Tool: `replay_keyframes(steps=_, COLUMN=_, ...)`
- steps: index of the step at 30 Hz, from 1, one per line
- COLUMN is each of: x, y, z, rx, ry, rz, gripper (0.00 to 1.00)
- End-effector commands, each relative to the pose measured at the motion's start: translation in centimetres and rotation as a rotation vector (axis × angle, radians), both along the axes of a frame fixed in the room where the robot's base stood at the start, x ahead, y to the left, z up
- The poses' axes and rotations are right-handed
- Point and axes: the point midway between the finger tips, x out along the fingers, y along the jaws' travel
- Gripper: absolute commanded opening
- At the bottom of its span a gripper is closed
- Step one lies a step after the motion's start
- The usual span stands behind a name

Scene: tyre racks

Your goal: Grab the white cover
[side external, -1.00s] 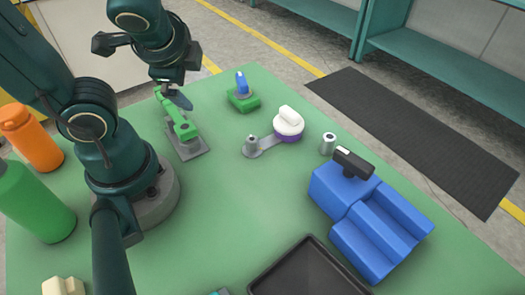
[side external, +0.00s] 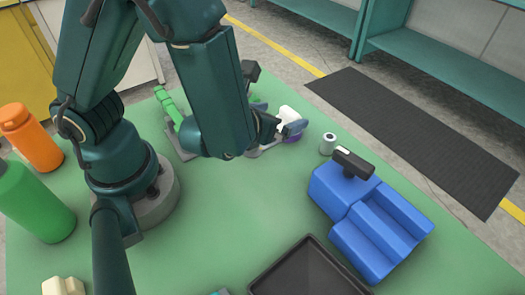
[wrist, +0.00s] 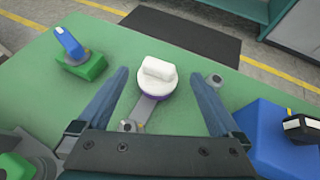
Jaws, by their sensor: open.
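The white cover (wrist: 157,76) is a round cap with a raised bar-shaped handle on top. It sits on a purple ring (wrist: 158,97) at the end of a grey link plate (wrist: 141,110). In the side external view the cover (side external: 287,114) is partly hidden by my gripper (side external: 293,128). In the wrist view my gripper (wrist: 163,88) is open, with one finger on each side of the cover. The fingers look apart from it. How high they are above it is hard to tell.
A small grey cylinder (side external: 328,143) stands right of the cover, near a blue stepped block (side external: 368,220) with a black-handled item (side external: 353,161). A green base with a blue lever (wrist: 72,48) is at left in the wrist view. A black tray (side external: 310,270) lies in front.

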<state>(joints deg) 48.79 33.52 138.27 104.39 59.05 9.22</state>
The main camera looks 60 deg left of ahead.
Motion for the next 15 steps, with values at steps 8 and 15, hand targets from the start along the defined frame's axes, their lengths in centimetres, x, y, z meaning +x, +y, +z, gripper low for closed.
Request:
replay_keyframes(steps=8, x=2.5, y=1.2, z=-1.6, rx=-0.002, ry=0.001, rz=0.008, gripper=1.00)
replay_keyframes(steps=15, x=3.3, y=1.5, z=-2.0, rx=-0.003, ry=0.000, rz=0.005, gripper=1.00)
